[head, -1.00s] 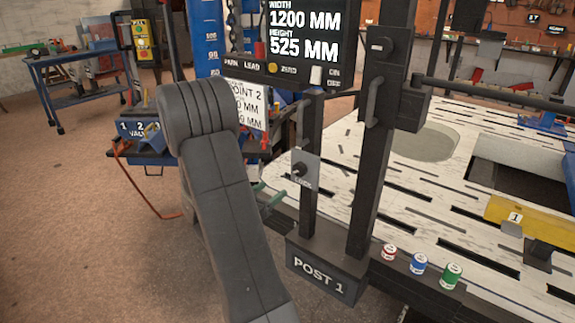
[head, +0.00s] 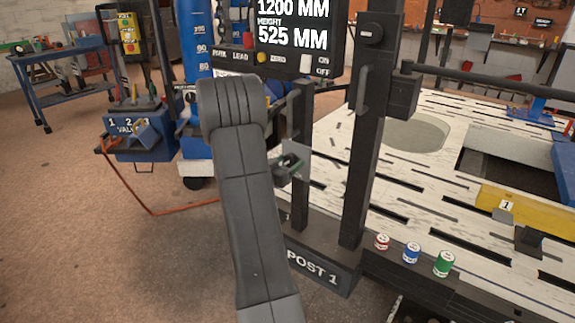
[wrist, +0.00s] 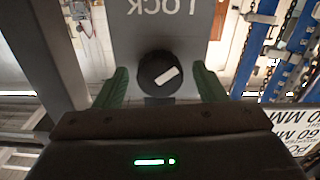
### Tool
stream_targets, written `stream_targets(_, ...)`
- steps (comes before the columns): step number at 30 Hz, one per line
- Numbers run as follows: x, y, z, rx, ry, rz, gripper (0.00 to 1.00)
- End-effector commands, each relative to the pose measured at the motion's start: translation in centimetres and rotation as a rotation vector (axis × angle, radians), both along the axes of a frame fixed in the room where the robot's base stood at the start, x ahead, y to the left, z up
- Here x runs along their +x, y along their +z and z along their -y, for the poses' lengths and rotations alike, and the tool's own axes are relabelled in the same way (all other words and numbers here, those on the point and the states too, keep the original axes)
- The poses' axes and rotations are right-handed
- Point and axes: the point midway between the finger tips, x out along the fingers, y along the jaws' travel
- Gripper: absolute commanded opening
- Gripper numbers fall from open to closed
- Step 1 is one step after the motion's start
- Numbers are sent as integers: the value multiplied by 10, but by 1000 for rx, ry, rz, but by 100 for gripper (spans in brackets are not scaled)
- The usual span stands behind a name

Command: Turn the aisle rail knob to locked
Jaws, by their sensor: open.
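The knob (wrist: 160,72) is round and black with a white pointer bar lying slanted across its face. It sits on a grey plate (wrist: 185,20) whose lettering reads LOCK, upside down in the wrist view. In the head view the plate (head: 298,158) is on the thinner upright of Post 1, and my gripper and arm hide the knob. My gripper (wrist: 161,80) is open, with one green finger on each side of the knob; I cannot tell whether they touch it. My gripper (head: 288,166) also shows in the head view, in front of the plate.
The thick black post (head: 365,150) with a handle stands just right of the plate. Above is a display box (head: 290,30). Red, blue and green cans (head: 412,253) stand on the ledge at right. An orange hose (head: 150,208) lies on the floor at left.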

Motion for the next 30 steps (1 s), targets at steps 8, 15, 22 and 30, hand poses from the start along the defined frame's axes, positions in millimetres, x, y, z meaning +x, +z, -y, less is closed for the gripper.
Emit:
stream_targets(8, 1, 0, 1, 0, 0, 0, 61)
stream_targets(15, 1, 0, 0, 0, 0, 0, 20)
stream_targets(22, 1, -1, 0, 19, 0, 14, 20)
stream_targets(30, 0, -2, 0, 128, 0, 94, 20)
